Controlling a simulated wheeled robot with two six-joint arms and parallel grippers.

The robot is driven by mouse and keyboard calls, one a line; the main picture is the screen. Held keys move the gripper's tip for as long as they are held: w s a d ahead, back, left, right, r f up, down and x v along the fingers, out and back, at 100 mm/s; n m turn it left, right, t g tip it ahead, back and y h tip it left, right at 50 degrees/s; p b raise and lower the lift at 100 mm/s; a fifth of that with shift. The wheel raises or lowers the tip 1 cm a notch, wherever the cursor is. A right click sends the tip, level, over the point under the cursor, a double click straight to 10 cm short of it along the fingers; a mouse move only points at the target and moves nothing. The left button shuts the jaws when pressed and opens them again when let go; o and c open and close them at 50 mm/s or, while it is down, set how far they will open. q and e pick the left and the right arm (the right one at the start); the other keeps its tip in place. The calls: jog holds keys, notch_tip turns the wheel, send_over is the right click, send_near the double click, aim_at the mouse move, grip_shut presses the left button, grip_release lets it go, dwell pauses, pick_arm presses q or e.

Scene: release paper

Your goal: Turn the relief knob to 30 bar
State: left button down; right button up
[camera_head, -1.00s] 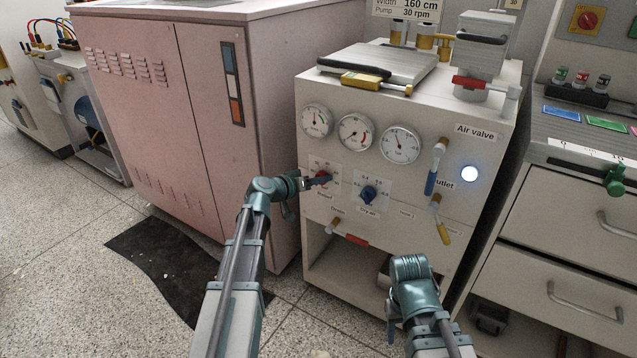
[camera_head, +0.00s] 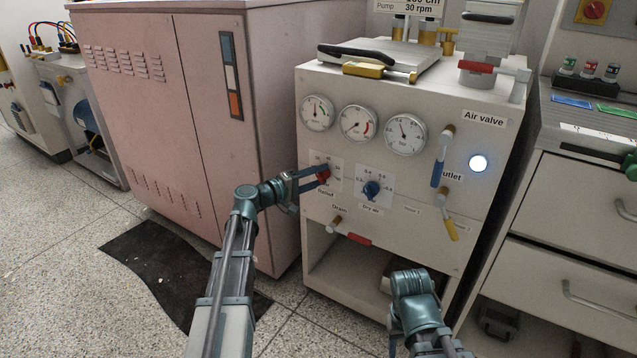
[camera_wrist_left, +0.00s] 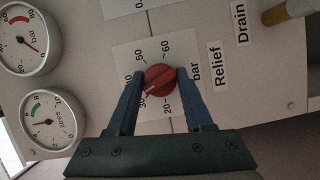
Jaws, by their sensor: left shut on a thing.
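The red relief knob (camera_head: 323,177) is on a white dial plate low on the left of the machine's front. It also shows in the left wrist view (camera_wrist_left: 160,80). Its white mark points down-left toward the 30 on the plate; the fingers partly cover the scale. My left gripper (camera_head: 322,174) is shut on the knob, one dark finger on each side, as the left wrist view (camera_wrist_left: 163,76) shows. The word "Relief" (camera_wrist_left: 218,66) is printed beside it. My right arm stands at the lower right; its fingers are hidden.
A blue dry air knob (camera_head: 372,189) sits just right of the relief knob. Round gauges (camera_head: 357,123) are above. A blue-handled valve (camera_head: 441,160), a yellow-handled valve (camera_head: 448,220) and a red-handled drain valve (camera_head: 352,237) stick out nearby. A pink cabinet (camera_head: 200,120) stands close on the left.

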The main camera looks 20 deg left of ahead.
pick_arm(q)
jog(key=shift+f+n+t+h+b, duration=0.1)
jog(key=shift+n+t+h+b, duration=0.35)
jog(key=shift+n+b, duration=0.75)
jog(key=shift+n, duration=0.4)
jog(key=shift+c, duration=1.5)
grip_release()
jog(key=v, duration=1.3)
jog(key=shift+s+a+b, duration=0.25)
jog(key=shift+s+b, duration=0.1)
jog(key=shift+f, duration=0.15)
